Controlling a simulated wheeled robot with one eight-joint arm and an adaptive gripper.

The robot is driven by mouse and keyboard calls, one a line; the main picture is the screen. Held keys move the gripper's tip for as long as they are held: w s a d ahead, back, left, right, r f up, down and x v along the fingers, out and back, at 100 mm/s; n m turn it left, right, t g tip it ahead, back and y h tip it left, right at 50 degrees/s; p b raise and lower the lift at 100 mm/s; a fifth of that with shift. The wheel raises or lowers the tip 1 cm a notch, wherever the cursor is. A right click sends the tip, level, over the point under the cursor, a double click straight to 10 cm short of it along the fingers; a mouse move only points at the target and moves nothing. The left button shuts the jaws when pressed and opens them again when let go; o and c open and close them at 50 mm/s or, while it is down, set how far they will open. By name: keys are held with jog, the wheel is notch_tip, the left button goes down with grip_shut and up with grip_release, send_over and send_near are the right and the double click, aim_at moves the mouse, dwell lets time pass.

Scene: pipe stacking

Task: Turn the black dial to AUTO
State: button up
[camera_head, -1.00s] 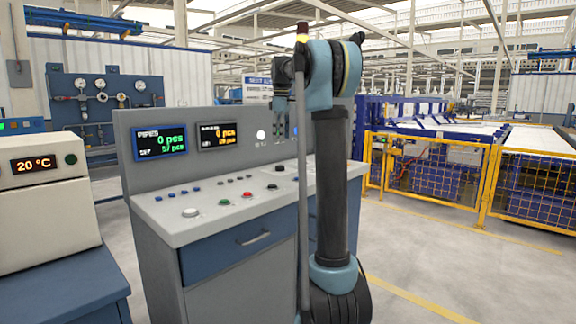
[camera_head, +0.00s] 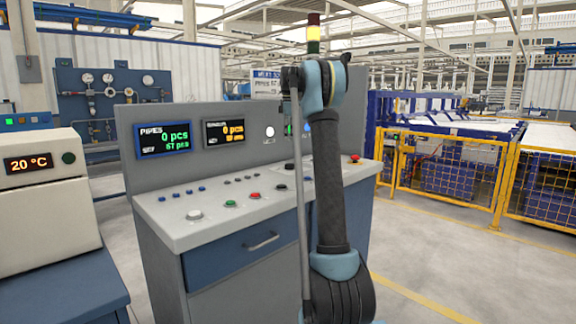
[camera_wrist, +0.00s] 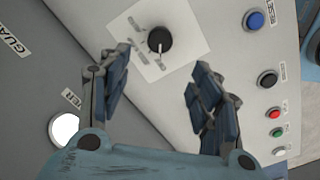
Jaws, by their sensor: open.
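The black dial (camera_wrist: 160,40) is in the wrist view at the upper middle, on a white square plate with small dark labels that are too blurred to read. Its white pointer mark faces the bottom of that picture. My gripper (camera_wrist: 162,76) is open and empty, with its blue-grey fingers spread below and to either side of the dial. No contact with the dial shows.
A blue button (camera_wrist: 255,19), black button (camera_wrist: 267,77) and red button (camera_wrist: 274,113) line the right. A yellow fence (camera_head: 450,185) stands right of the console, with clear floor before it.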

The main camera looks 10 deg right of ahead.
aim_at(289, 164)
notch_tip(289, 164, down, 13)
dwell(0.5)
